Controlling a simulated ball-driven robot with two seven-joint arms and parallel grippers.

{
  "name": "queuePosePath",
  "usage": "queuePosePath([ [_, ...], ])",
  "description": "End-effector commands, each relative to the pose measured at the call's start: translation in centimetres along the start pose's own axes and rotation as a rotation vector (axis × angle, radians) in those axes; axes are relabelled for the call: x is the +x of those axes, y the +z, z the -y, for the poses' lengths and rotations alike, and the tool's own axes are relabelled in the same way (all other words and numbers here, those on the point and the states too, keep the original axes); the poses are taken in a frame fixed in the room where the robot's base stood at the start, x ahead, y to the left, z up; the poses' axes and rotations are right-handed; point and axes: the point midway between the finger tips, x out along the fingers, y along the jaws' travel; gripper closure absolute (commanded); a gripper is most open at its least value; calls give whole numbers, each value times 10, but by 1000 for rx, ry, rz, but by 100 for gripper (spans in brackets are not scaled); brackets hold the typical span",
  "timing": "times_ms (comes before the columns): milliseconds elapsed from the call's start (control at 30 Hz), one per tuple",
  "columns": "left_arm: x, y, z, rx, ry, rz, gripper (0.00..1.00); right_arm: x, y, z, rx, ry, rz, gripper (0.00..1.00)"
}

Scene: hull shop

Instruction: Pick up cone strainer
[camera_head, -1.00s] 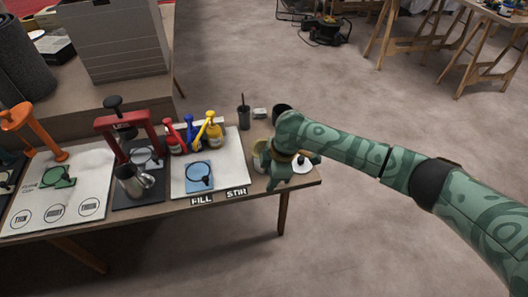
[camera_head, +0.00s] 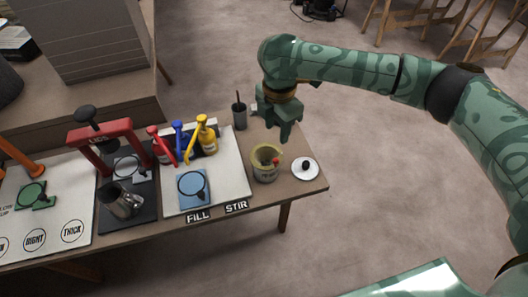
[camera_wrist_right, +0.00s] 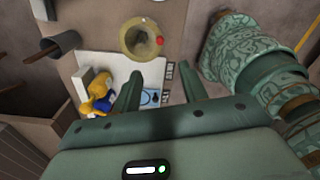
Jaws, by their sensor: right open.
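I cannot single out the cone strainer for certain. A pale yellow, open-topped pot (camera_head: 265,172) stands near the right end of the table, with something red and dark inside its mouth. It also shows in the wrist view (camera_wrist_right: 127,39), beyond my fingertips. My right gripper (camera_head: 286,136) is open and empty, pointing down above and behind the pot, apart from it. Its two fingers are spread in the wrist view (camera_wrist_right: 160,88). It hides part of the table's back right corner. My left gripper is not in view.
A white lid (camera_head: 313,171) with a black knob lies right of the pot. A dark cup (camera_head: 240,119) holds a stick. Red, blue and yellow (camera_head: 207,140) pump bottles, a blue plate (camera_head: 186,201), a metal jug (camera_head: 117,207) and a red press (camera_head: 86,139) stand left.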

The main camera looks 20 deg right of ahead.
Motion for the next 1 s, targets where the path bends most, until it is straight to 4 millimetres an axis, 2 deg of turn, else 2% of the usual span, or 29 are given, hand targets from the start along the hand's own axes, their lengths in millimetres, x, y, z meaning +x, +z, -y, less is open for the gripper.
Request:
queuePosePath([
  [33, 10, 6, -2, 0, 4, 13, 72, 20, 0, 1, 0, -8, -2, 57],
  [100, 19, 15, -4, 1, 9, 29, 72, 40, 0, 1, 1, -11, -3, 57],
  [300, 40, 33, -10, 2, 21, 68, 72, 86, 0, 1, 1, -9, -3, 57],
  [633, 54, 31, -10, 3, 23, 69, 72, 110, 1, 0, 1, -3, -2, 57],
  [800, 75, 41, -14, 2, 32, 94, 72, 142, 4, -2, 1, -8, -3, 57],
  [900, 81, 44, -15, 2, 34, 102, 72, 154, 4, -1, 0, -7, -3, 57],
  [1000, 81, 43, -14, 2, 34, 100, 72, 153, 4, -1, 1, -2, -1, 57],
])
